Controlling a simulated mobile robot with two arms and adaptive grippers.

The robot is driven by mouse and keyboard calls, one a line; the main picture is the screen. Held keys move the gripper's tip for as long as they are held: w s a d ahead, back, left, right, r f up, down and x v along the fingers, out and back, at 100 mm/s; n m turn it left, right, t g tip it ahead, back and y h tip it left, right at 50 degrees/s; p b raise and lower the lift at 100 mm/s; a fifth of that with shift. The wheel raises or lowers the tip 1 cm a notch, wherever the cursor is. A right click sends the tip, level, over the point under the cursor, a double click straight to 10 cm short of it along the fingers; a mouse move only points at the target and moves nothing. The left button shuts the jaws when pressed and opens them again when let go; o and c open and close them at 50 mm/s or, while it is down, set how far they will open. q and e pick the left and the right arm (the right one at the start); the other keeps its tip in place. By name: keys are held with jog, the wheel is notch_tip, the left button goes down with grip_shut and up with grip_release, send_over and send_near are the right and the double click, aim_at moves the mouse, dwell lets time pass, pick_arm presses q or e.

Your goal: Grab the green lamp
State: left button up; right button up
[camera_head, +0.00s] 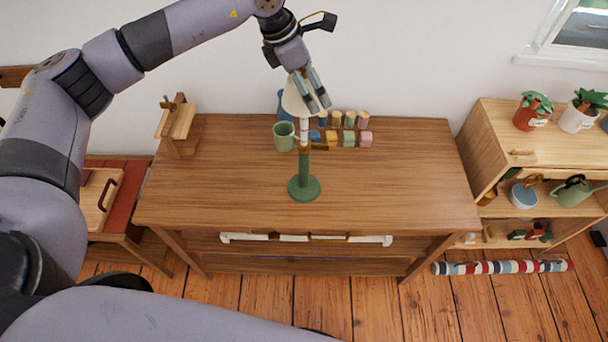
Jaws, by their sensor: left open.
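The green lamp (304,177) stands upright on the wooden table (230,183), near its middle. It has a round green base, a green stem with a paler upper part, and a cream shade (292,101). My left gripper (318,104) reaches in from above with its fingers pointing down. It is open, and its fingers overlap the right side of the shade in the picture. I cannot tell whether they touch it. Part of the shade is hidden behind the fingers. My right gripper is not in view.
A green mug (284,137) stands close left of the lamp, with a blue object (285,106) behind. Several coloured blocks (348,138) sit close right. A small wooden stand (178,124) is at the table's left. A plant shelf (530,145) stands right. The table's front is clear.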

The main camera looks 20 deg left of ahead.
pick_arm(q)
jog(key=c, duration=2)
jog(key=shift+c, duration=0.6)
jog(key=shift+r, duration=0.2)
